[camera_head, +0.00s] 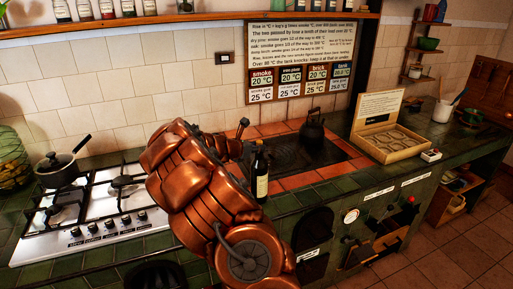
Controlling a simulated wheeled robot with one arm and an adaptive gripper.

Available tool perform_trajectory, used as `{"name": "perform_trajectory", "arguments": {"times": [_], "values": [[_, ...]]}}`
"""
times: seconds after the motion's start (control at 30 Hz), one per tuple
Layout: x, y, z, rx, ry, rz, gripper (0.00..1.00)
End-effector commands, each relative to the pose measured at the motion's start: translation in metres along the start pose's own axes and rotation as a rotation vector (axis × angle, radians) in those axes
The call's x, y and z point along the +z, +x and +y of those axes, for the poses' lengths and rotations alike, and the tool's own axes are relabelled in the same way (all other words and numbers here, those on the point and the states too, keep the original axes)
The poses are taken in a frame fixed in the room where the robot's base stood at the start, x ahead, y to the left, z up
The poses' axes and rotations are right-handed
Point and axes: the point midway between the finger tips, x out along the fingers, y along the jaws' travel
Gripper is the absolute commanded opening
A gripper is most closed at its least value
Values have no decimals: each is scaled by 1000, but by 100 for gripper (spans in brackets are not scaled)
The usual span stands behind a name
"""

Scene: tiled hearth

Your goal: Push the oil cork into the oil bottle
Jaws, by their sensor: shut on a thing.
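The oil bottle (260,172) is dark with a pale label. It stands upright on the counter just right of my copper arm, and its lower left part is close to the arm's outline. My gripper (238,138) is left of the bottle's neck, partly hidden by my arm links. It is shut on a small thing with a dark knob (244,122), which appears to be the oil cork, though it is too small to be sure. The gripper and the bottle look apart in this view. I cannot make out the bottle's mouth clearly.
A gas hob (95,212) with a saucepan (60,167) is on the left. A dark kettle (312,130) stands at the back of the tiled hearth. An open wooden box (392,143) is to the right. A sign (300,58) hangs on the wall.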

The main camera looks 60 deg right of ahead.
Motion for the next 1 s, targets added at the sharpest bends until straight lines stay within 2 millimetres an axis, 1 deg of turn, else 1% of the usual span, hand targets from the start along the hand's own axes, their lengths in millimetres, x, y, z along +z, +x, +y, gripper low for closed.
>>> {"name": "perform_trajectory", "arguments": {"times": [0.07,0.7,1.0], "values": [[-2,0,0,-1,-1,4,12],[14,-5,1,0,1,2,12],[13,-5,1,0,1,2,12]]}}
